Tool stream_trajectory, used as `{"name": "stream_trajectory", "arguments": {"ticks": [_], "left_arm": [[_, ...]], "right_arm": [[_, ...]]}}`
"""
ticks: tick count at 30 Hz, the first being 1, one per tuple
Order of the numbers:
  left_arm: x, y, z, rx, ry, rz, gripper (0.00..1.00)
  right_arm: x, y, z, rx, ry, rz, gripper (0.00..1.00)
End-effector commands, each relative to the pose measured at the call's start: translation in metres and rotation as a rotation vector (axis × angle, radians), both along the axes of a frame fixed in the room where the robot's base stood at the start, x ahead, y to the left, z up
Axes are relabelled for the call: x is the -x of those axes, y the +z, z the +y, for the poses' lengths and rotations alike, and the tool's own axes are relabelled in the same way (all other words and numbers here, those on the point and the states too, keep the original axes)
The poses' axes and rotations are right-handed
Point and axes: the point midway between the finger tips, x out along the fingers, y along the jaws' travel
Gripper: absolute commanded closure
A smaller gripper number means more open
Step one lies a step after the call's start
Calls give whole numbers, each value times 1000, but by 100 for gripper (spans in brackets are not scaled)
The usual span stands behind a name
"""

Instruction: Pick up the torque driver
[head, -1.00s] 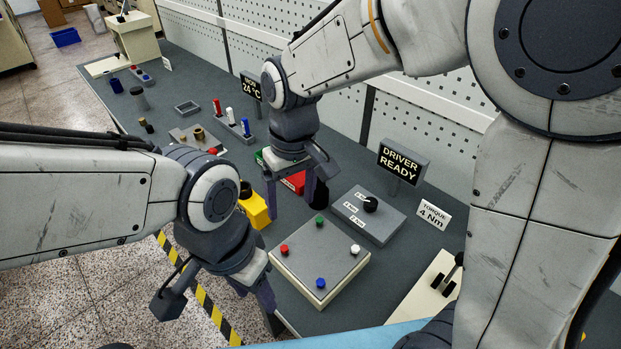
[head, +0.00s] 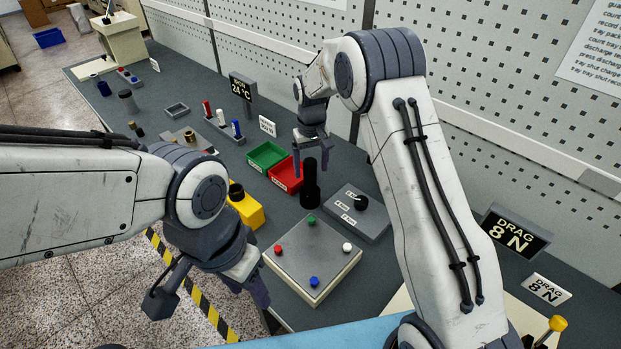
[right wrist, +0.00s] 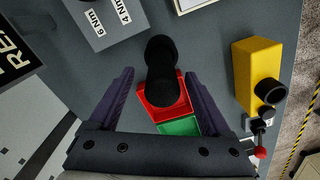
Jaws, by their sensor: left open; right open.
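The torque driver (head: 310,190) is a black, upright, round-bodied tool standing behind the panel with coloured buttons, near the red bin. In the right wrist view the driver (right wrist: 163,75) appears end-on, dark, with a rounded top, in front of the red bin. My right gripper (head: 311,170) is open and empty, fingers pointing down, close to the driver's top in the head view. In the right wrist view the fingers (right wrist: 157,75) lie either side of the driver, with gaps. I cannot tell its exact height above it. My left gripper (head: 212,300) is open and empty at the bench's front edge.
A red bin (head: 285,174) and green bin (head: 266,155) sit beside the driver. A grey dial box (head: 350,212), button panel (head: 300,268) and yellow block (head: 247,212) are close by. A pegboard wall (head: 500,120) rises behind the bench.

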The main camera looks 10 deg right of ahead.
Motion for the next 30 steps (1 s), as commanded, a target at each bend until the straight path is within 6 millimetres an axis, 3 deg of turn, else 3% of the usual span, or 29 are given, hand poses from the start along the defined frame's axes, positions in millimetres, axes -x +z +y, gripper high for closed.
{"name": "stream_trajectory", "arguments": {"ticks": [6, 10, 19, 20, 24, 26, 30], "left_arm": [[0, 21, 0, 0, 1, 0, 50], [0, 25, 0, 0, 1, 0, 50], [0, 24, 0, 0, 1, 0, 50], [0, 24, 0, 0, 1, 0, 50], [0, 24, 0, 0, 1, 0, 50], [0, 24, 0, 0, 1, 0, 50], [0, 24, 0, 0, 1, 0, 50]], "right_arm": [[0, -26, 2, 1, 0, 7, 18], [-1, -44, 3, 1, 0, 3, 18], [-2, -51, 3, 0, 1, 1, 18], [-2, -51, 3, 0, 1, 1, 26], [-2, -51, 3, 0, 1, 1, 79], [-2, -51, 3, 0, 1, 1, 100], [-2, -50, 3, 0, 1, -1, 100]]}}
